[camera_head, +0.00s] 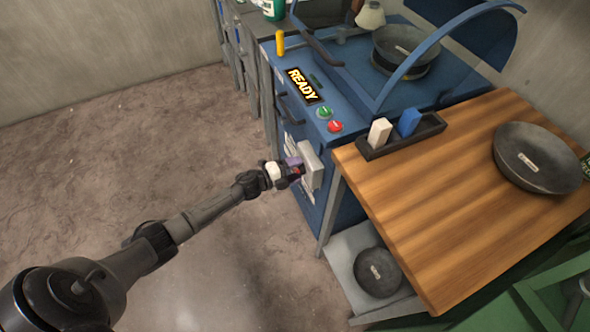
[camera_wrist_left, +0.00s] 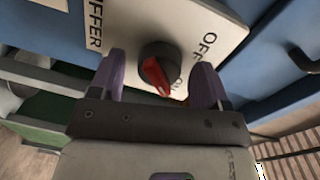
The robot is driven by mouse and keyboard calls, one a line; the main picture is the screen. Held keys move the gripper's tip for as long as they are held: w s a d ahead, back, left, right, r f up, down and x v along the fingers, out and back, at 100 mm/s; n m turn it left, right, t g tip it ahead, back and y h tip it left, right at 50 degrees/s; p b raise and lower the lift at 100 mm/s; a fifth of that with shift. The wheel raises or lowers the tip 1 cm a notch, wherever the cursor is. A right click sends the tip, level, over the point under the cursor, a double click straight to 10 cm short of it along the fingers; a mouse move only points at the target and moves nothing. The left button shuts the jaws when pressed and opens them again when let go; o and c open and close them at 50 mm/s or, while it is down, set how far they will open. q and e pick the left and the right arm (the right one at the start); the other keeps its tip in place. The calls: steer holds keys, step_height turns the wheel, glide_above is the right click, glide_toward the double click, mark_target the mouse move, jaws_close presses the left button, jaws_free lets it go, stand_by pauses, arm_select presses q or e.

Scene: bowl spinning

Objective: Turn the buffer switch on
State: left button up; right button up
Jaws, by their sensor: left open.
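The buffer switch (camera_wrist_left: 153,58) is a round black knob with a red bar, on a pale plate (camera_wrist_left: 120,15) lettered "BUFFER" and "OFF" in the left wrist view. More lettering beside the red bar is partly hidden. The red bar slants down and right. My left gripper (camera_wrist_left: 158,82) is open, with one purple finger on either side of the knob; I cannot tell whether they touch it. In the head view the left gripper (camera_head: 297,167) is at the grey switch box (camera_head: 312,165) on the blue machine's front, and it hides the knob. My right gripper is not in view.
The blue machine (camera_head: 345,95) has a lit "READY" display (camera_head: 302,85), a green button (camera_head: 324,112) and a red button (camera_head: 335,126). A wooden table (camera_head: 440,190) stands to its right with a dark bowl (camera_head: 537,157) and a tray (camera_head: 402,140). The floor at left is clear.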

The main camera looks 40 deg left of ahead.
arm_select(q)
steer(key=shift+s+a+r, duration=0.1)
steer(key=shift+s+a, duration=0.05)
steer(key=shift+s, duration=0.1)
steer(key=f+p+v, duration=0.1)
steer(key=p+v, duration=0.3)
steer(key=v, duration=0.9)
steer(key=shift+r, duration=0.5)
steer(key=shift+s, duration=0.15)
